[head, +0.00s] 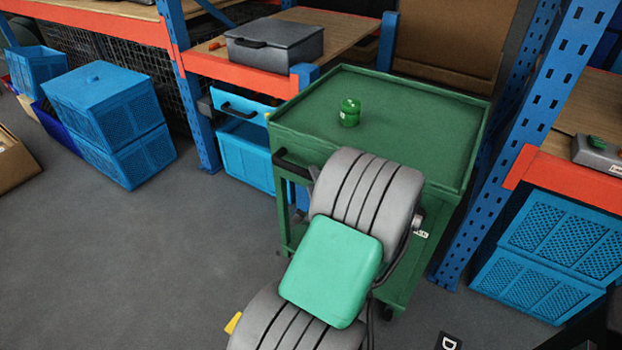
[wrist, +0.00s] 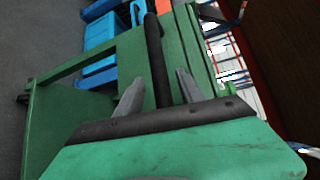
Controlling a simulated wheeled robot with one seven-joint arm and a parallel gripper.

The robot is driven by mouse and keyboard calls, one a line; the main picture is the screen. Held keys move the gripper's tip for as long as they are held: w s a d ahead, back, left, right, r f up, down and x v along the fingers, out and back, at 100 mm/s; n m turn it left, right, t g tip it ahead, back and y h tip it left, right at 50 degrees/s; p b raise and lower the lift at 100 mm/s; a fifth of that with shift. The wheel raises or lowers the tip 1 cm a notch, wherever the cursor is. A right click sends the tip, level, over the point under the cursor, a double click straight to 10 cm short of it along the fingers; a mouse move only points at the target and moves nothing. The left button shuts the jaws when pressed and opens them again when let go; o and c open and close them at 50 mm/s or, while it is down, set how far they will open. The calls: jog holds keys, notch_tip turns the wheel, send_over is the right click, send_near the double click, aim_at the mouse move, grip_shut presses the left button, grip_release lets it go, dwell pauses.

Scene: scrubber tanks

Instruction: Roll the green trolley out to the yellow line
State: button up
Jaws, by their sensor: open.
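The green trolley (head: 420,125) stands in a bay between blue rack uprights, with a green jar-like object (head: 349,112) on its top. Its black bar handle (head: 295,165) is on the near left side, partly hidden by my arm. In the wrist view the handle (wrist: 154,45) runs between the two grey fingers of my gripper (wrist: 160,76). The fingers are apart, one on each side of the bar, with gaps showing. My gripper is hidden behind my arm in the head view. No yellow line can be made out clearly; a small yellow patch (head: 233,322) shows beside my arm.
Blue rack uprights (head: 190,95) and (head: 530,130) stand close on both sides of the trolley. Blue crates (head: 110,120) are stacked at left, more (head: 550,250) at right. A grey case (head: 273,45) lies on a shelf. The grey floor at front left is clear.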

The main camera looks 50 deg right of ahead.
jog(key=shift+x, duration=1.6)
jog(key=shift+c, duration=0.4)
grip_shut()
